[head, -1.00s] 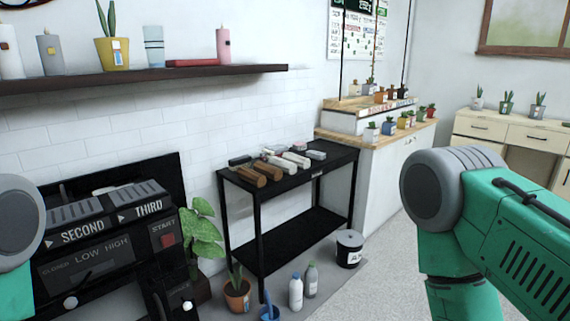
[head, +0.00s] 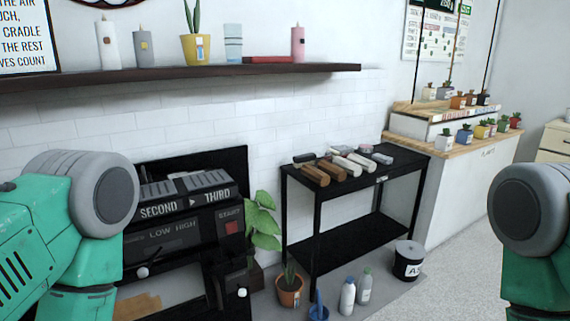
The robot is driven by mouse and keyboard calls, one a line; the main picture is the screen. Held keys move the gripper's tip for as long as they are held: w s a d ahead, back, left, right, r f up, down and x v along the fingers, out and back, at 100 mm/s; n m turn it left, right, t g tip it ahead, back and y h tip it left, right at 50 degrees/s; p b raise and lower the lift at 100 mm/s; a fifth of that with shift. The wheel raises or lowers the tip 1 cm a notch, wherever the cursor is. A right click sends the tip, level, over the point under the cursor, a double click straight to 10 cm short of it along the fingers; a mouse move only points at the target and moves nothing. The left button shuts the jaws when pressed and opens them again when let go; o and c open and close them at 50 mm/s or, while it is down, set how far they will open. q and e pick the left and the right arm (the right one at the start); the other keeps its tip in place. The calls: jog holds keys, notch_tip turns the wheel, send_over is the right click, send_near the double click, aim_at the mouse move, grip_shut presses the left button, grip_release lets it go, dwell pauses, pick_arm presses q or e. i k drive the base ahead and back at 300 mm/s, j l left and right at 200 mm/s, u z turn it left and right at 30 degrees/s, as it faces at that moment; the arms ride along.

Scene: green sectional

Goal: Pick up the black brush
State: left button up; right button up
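Several small brush-like blocks lie on top of a black two-tier table (head: 316,242) in the middle of the head view. Two are brown blocks (head: 312,175), some are white blocks (head: 362,160), and one is a dark grey block (head: 304,158) at the back left. They are too small to tell which one is the black brush. Only green and grey upper parts of my two arms show, at the left and right edges. Neither gripper is in view, and both arms are well apart from the table.
A black machine (head: 190,230) with lettered panels stands left of the table. A potted plant (head: 290,287), bottles (head: 347,296) and a black bucket (head: 408,260) stand on the floor around the table's base. A wall shelf (head: 200,78) hangs above. Pale floor is clear at right.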

aim_at(298, 162)
jog(key=i+z, duration=0.2)
jog(key=i, duration=0.45)
jog(key=i+j+z, duration=0.2)
jog(key=i, duration=0.4)
